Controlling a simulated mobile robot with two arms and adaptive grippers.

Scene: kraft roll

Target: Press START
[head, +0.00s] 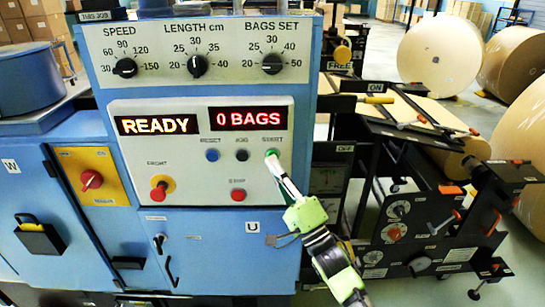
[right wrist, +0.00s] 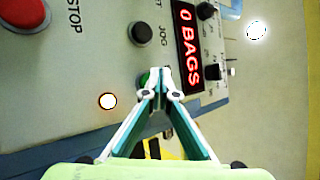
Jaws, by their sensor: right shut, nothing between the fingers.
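The green START button (head: 271,152) is at the right of the button row on the white control panel (head: 130,197). My right gripper (head: 274,161) is shut and empty, its fingertips right at the button from below. In the right wrist view its closed tips (right wrist: 158,76) cover most of the green START button (right wrist: 145,78). I cannot tell whether the tips touch or press it. The displays read READY (head: 157,125) and 0 BAGS (head: 249,119). My left gripper is not in view.
The black JOG button (head: 242,155) and blue RESET button (head: 212,155) are left of START. The red STOP button (head: 238,195) is below. A red knob on yellow (head: 160,189) is further left. Dials (head: 272,63) are above. Black machinery (head: 400,210) stands at the right.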

